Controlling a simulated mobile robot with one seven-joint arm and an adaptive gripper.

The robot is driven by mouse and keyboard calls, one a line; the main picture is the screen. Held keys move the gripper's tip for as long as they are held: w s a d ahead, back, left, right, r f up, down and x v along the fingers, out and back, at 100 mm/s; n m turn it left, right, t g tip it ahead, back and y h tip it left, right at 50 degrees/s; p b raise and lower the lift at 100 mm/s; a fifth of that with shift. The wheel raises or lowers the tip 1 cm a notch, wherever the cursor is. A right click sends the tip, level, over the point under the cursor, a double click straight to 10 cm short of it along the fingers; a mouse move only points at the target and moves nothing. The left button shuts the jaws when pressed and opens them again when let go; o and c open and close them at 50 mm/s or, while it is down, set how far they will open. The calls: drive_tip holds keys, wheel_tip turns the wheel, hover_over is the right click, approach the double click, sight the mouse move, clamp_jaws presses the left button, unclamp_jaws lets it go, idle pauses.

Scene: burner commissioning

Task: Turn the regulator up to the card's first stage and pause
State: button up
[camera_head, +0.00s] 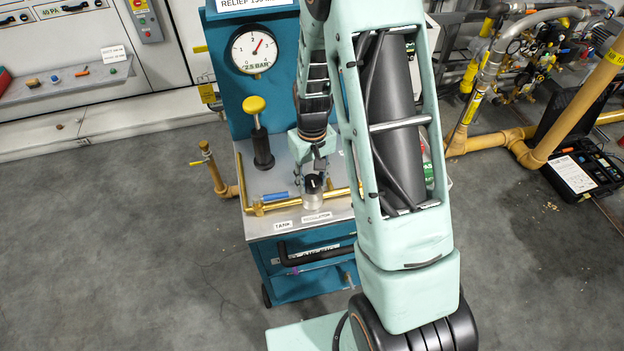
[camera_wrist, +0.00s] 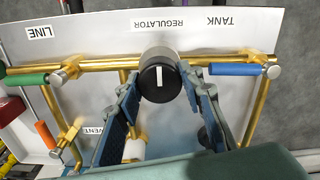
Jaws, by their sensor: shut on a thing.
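The regulator knob (camera_wrist: 158,82) is black with a white pointer line and sits on a silver body, at the REGULATOR label. In the head view the regulator (camera_head: 313,198) stands on the bench top, its knob partly covered by my gripper (camera_head: 314,178). My gripper (camera_wrist: 161,84) is shut on the knob, one finger on each side. The white line points nearly straight up in the wrist view. The round gauge (camera_head: 254,49) has a red needle pointing up and right, between 2 and 3.
The TANK valve's blue handle (camera_wrist: 238,69) is close to my right finger in the wrist view; a green handle (camera_wrist: 27,79) is by LINE. A black hand pump with yellow knob (camera_head: 255,106) stands left of my gripper. Brass pipes run around the regulator.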

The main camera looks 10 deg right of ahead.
sight(312, 180)
drive_tip(key=m+b, duration=0.1)
drive_tip(key=m, duration=0.2)
drive_tip(key=shift+m, duration=0.3)
drive_tip(key=shift+m+b, duration=0.5)
drive_tip(key=shift+m, duration=1.5)
drive_tip(key=o, duration=1.2)
drive_tip(key=shift+c, duration=0.2)
wheel_tip(312, 180, up, 12)
